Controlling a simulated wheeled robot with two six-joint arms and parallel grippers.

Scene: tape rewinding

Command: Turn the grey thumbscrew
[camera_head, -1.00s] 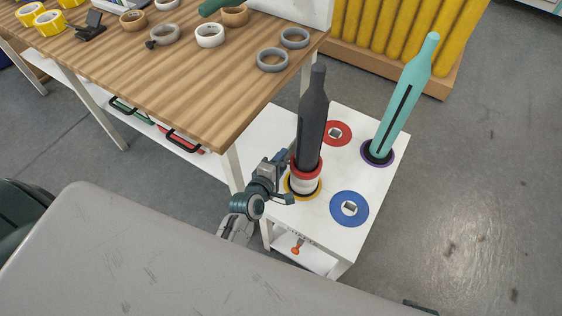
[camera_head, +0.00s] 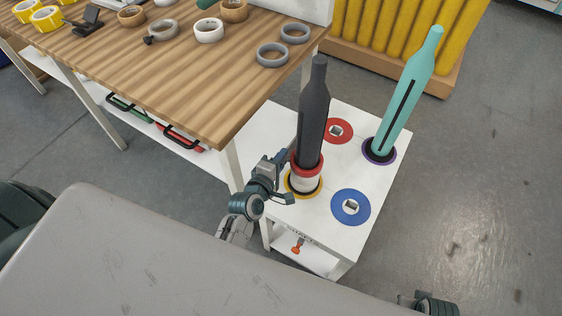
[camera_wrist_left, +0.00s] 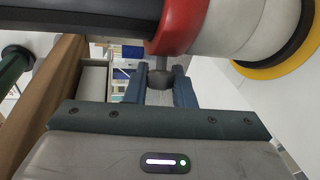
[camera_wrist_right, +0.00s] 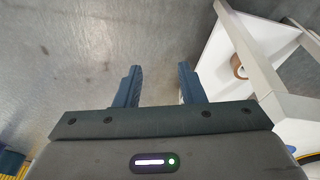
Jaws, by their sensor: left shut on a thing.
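The grey thumbscrew (camera_wrist_left: 160,78) shows in the left wrist view as a round knob below a red collar (camera_wrist_left: 180,28). My left gripper (camera_head: 280,177) is shut on it, one finger on each side. In the head view the thumbscrew is hidden by the gripper. The collar sits at the foot of a tall dark grey bottle-shaped post (camera_head: 313,110), above a white band (camera_head: 306,183). My right gripper (camera_wrist_right: 160,85) is open and empty above the grey floor in the right wrist view.
The post stands on a white stand (camera_head: 330,240) in a yellow ring (camera_head: 291,190). A teal post (camera_head: 407,95), a blue disc (camera_head: 363,214) and a red disc (camera_head: 344,127) are also there. A wooden table (camera_head: 180,90) with tape rolls is close on the left.

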